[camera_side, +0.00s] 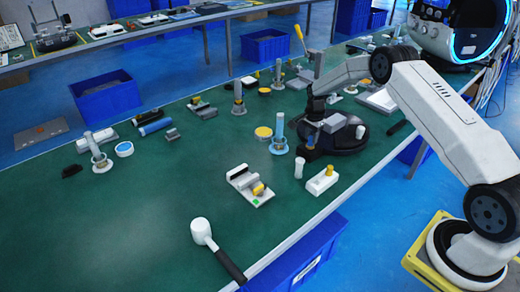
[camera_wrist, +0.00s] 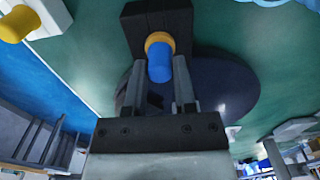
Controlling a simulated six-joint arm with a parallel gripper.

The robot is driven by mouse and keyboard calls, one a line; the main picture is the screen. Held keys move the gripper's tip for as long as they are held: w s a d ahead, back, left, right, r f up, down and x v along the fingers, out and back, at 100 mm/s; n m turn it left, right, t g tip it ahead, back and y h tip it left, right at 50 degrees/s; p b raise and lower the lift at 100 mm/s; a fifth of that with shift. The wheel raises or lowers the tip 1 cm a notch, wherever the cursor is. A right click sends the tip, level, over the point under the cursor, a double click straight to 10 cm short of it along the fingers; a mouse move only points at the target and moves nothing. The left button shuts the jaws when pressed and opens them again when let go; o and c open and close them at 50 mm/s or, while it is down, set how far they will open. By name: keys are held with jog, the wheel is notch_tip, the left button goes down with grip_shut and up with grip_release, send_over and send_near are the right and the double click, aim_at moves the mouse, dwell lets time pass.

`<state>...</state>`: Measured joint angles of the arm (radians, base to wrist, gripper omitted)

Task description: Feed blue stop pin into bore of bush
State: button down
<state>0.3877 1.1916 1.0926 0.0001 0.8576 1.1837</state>
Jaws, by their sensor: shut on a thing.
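In the wrist view, the blue stop pin (camera_wrist: 159,64) lies between the two fingers of my gripper (camera_wrist: 159,76), which is shut on it. The yellow-orange ring of the bush (camera_wrist: 158,38) shows right at the pin's far end, against a dark block (camera_wrist: 155,15). The pin lines up with the ring, but I cannot tell whether its tip is inside the bore or only in front of it. In the side view, my gripper (camera_side: 312,118) is low over the dark round base (camera_side: 350,133). The pin and bush are too small and too covered there to judge.
A light blue post on a disc (camera_side: 279,132) stands just left of the round base. A white block with a yellow knob (camera_side: 322,182) and a small white cylinder (camera_side: 298,168) are in front. A white-headed mallet (camera_side: 202,231) lies at the front edge. The green table is clear at lower left.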

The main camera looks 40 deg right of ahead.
aim_at(311, 137)
jog(key=shift+f, duration=0.25)
dwell(0.6)
jog(key=shift+c, duration=1.7)
grip_release()
jog(key=shift+r, duration=3.9)
